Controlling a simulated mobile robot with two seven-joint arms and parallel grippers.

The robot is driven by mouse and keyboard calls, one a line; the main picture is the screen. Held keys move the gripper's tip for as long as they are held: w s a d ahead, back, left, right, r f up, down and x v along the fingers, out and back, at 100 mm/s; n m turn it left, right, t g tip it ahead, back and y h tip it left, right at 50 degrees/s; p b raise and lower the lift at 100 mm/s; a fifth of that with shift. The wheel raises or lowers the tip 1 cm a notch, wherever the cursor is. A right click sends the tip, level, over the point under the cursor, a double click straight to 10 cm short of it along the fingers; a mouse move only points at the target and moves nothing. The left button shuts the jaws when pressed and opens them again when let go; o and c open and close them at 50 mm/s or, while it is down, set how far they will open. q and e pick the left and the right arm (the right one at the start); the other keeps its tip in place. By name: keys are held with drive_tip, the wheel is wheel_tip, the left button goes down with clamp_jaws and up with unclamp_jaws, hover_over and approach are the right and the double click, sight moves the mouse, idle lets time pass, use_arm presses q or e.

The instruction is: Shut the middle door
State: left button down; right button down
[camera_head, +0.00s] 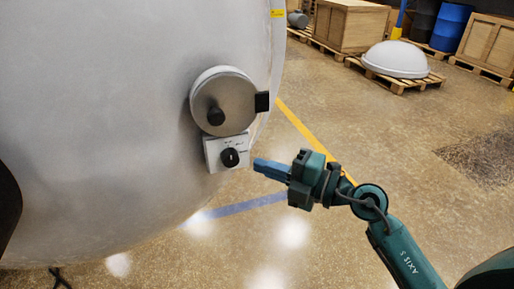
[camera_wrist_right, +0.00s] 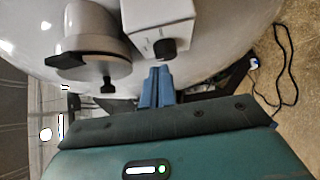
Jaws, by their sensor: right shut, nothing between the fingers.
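My right gripper (camera_head: 258,165) is shut and empty, to the right of and below the door, beside the switch box, apart from both. Its blue fingers (camera_wrist_right: 157,75) also show in the wrist view. My left gripper is not in view.
A white switch box (camera_head: 212,154) with a black rotary knob is fixed just below the door. The large furnace body (camera_head: 110,130) fills the left. Wooden crates (camera_head: 350,25), a white dome on a pallet (camera_head: 396,58) and blue drums (camera_head: 450,27) stand far back. The floor at right is open.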

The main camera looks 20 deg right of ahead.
sight(240, 149)
drive_tip(key=shift+w+a, duration=0.2)
drive_tip(key=shift+w, duration=0.95)
drive_tip(key=shift+w+a, duration=0.15)
drive_tip(key=shift+w, duration=1)
